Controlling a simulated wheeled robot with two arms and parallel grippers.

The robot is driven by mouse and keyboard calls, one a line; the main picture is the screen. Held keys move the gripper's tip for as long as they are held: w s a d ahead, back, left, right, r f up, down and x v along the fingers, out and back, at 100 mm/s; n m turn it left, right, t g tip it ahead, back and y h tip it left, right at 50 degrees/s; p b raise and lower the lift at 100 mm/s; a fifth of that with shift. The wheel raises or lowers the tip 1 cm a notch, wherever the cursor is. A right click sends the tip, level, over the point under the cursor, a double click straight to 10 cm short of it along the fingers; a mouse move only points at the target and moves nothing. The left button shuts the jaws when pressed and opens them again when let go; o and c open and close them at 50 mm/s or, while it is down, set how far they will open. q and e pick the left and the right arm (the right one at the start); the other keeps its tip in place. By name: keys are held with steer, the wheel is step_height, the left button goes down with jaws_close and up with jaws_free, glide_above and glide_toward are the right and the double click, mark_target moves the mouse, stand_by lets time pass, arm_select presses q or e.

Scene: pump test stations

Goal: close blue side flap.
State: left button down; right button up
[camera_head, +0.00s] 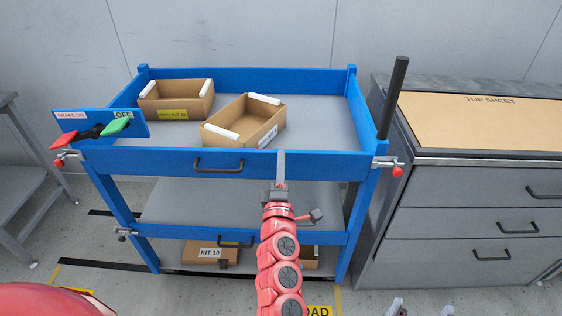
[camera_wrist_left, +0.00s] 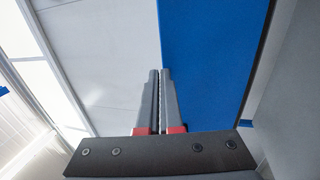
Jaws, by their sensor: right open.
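The blue cart's front side flap (camera_head: 325,166) runs along the near edge of the top shelf, with a dark handle (camera_head: 217,165). It looks upright; I cannot tell whether it is latched. A latch with a red knob sits at its right end (camera_head: 388,162), another at its left end (camera_head: 65,157). My left gripper (camera_head: 281,165) stands in front of the flap, right of the handle, fingers up. In the left wrist view its fingers (camera_wrist_left: 158,98) are nearly together with nothing visible between them, beside a blue panel (camera_wrist_left: 205,60). My right gripper (camera_head: 422,309) shows only fingertips, apart, at the bottom edge.
Two cardboard boxes (camera_head: 178,98) (camera_head: 243,122) sit on the top shelf. A brake panel (camera_head: 100,128) with red and green handles is at left. A dark post (camera_head: 393,98) rises at the right corner, next to a grey drawer cabinet (camera_head: 480,190). A KIT 10 box (camera_head: 208,253) is below.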

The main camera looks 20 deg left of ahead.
arm_select(q)
steer(key=shift+w+a+r, duration=0.2)
steer(key=shift+w+r, duration=0.25)
steer(key=shift+w, duration=0.3)
steer(key=shift+r, duration=0.15)
